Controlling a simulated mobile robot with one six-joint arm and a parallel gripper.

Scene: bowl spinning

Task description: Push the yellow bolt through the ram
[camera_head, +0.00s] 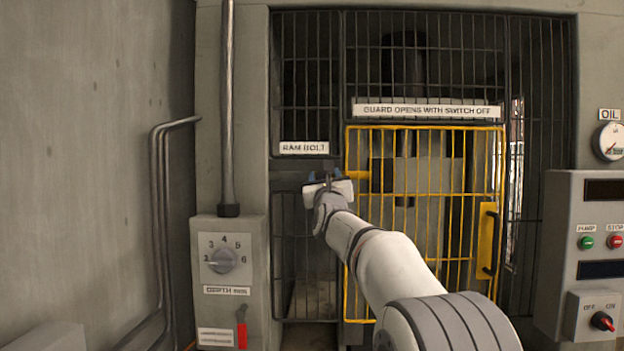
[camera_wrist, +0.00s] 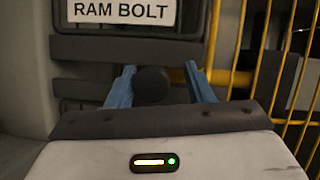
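The yellow bolt shows as a short horizontal yellow bar (camera_head: 358,175) just right of my gripper, at the left edge of the yellow guard. It also shows in the wrist view (camera_wrist: 232,78), right of the right finger. A dark round knob (camera_wrist: 151,85) stands between my blue fingers. My gripper (camera_head: 326,177) is open around this knob, with a visible gap at the right finger; contact at the left finger is unclear. The knob's joint to the bolt is hidden. The dark ram column (camera_head: 404,60) stands behind the bars; its lower part is partly hidden by the guard.
The "RAM BOLT" sign (camera_head: 304,148) is just above my gripper. The yellow guard (camera_head: 425,129) appears shut, with a yellow handle plate (camera_head: 487,240). A depth dial box (camera_head: 228,280) is at left. A control panel (camera_head: 600,245) with green, red and off/on switches is at right.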

